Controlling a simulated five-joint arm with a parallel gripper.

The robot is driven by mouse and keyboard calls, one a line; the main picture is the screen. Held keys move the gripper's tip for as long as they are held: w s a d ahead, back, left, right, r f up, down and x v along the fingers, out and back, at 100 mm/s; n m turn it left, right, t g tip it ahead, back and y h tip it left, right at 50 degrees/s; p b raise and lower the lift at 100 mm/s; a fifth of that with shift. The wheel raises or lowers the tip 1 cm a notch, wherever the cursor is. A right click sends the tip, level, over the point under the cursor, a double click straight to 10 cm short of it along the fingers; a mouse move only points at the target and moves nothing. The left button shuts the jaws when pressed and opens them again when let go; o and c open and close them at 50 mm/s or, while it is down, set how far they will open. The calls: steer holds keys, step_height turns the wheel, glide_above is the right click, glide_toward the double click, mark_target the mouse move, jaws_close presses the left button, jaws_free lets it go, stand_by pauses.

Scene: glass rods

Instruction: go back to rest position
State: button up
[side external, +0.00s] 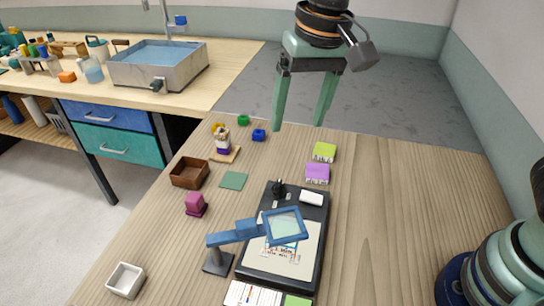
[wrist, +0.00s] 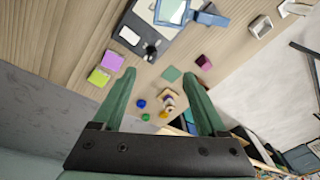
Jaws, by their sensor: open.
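My gripper (side external: 299,122) is above the far part of the wooden table, in the side external view. Its two green fingers are spread apart and nothing is between them. In the wrist view the open fingers (wrist: 157,98) frame the table below, with small coloured pieces seen between and beyond them. No glass rod can be made out in either view.
The table holds a black clipboard (side external: 254,270), a blue magnifier (side external: 232,232), a brown box (side external: 178,181), a white box (side external: 125,280), a magenta block (side external: 196,203), a lime block (side external: 324,152) and a purple block (side external: 317,173).

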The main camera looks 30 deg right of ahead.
steer(key=s+d+n+t, duration=0.1)
steer(key=s+d+t, duration=0.1)
steer(key=d, duration=0.8)
steer(key=s+d+n+t, duration=0.1)
steer(key=s+d+t, duration=0.1)
steer(key=d, duration=0.8)
steer(key=shift+s+f+h, duration=0.35)
steer(key=shift+s+h, duration=0.05)
steer(key=shift+s, duration=0.35)
